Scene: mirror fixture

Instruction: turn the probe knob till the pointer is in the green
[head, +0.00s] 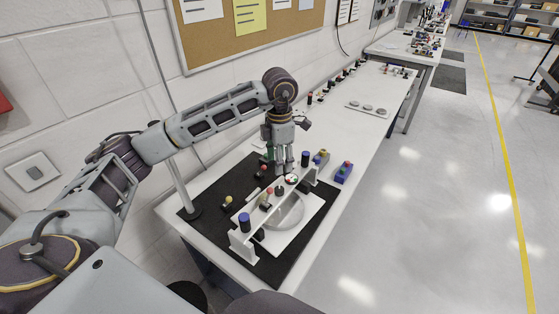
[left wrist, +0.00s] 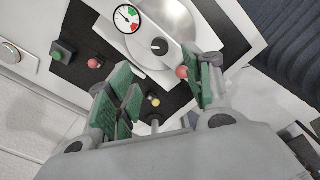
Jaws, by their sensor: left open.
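The probe knob (head: 279,190) is a small black knob on the white bridge; in the left wrist view it shows as a black disc with a white mark (left wrist: 159,46). Beside it is the round gauge (head: 291,179), also in the left wrist view (left wrist: 127,18), with a white face, a green zone and a red zone. Its thin dark pointer seems to lie on the white part, outside the green. My left gripper (head: 283,172) hangs above the bridge near the gauge. Its green-padded fingers (left wrist: 163,82) are apart and empty, short of the knob. My right gripper is not seen.
A round mirror dish (head: 288,212) lies under the bridge. A red-topped part (left wrist: 182,72) shows close to one finger and a yellow-topped part (left wrist: 154,101) between the fingers. The bench farther back is partly clear.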

